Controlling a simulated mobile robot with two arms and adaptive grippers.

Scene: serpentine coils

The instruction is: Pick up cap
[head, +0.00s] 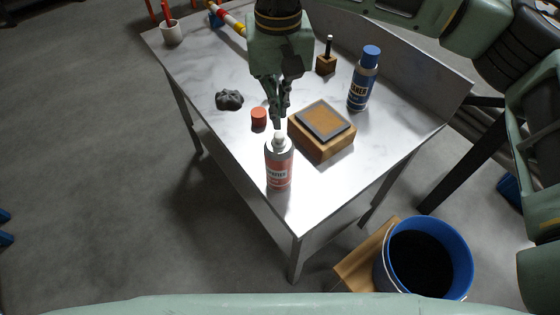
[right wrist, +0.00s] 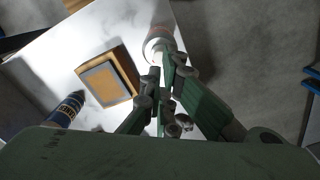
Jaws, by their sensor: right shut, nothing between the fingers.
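The small red cap (head: 258,118) stands on the marble-topped table, left of my right gripper. The red and white spray can (head: 279,163) stands uncapped at the near corner of the table, with its pale nozzle bare. My right gripper (head: 277,122) points down just behind the can's nozzle, with its fingers together and empty. In the right wrist view the closed fingers (right wrist: 160,82) overlap the can's pale top (right wrist: 158,42). I cannot make out the cap there. My left gripper is not in view.
A wooden block with a grey pad (head: 325,148) stands right of the gripper, with a blue can (head: 363,80) behind it. A dark lump (head: 229,99) lies left of the cap. A blue bucket (head: 378,268) stands below, right. The table's left front is clear.

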